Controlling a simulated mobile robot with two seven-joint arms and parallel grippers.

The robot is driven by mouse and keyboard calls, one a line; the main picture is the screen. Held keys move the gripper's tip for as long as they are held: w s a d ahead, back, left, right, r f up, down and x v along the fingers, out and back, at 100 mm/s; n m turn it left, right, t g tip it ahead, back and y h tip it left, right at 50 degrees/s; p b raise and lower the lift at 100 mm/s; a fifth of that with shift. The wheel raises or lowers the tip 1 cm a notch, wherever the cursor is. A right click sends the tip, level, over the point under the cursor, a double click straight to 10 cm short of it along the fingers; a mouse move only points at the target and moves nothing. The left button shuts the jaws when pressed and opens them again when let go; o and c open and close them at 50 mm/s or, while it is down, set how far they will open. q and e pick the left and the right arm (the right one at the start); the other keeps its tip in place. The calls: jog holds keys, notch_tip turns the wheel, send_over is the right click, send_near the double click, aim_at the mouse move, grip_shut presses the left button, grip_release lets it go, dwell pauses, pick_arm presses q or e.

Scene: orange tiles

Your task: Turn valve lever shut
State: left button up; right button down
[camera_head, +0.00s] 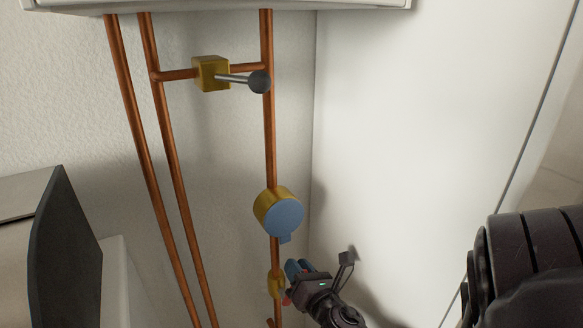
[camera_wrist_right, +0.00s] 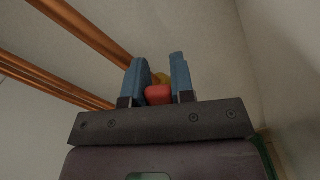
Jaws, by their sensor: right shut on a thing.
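A small brass valve (camera_head: 274,285) sits low on the right copper pipe, partly hidden by my right gripper. Its red lever (camera_head: 287,299) shows only as a small patch in the head view. In the right wrist view the red lever (camera_wrist_right: 158,94) is between the two blue fingers, with a bit of the yellow brass valve (camera_wrist_right: 163,78) behind it. My right gripper (camera_head: 292,272) is shut on the red lever; its fingertips also show in the wrist view (camera_wrist_right: 157,72). The lever's full angle is hidden. My left gripper is not in view.
A round brass gauge with a blue face (camera_head: 280,213) is just above the gripper. Higher up, a brass block (camera_head: 211,73) carries a grey ball-ended rod (camera_head: 258,82). Copper pipes (camera_head: 163,165) run at left. A white panel (camera_head: 400,130) stands close at right.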

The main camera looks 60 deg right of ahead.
jog(key=c, duration=1)
grip_release()
jog(key=shift+o, duration=0.2)
jog(key=shift+s, duration=0.15)
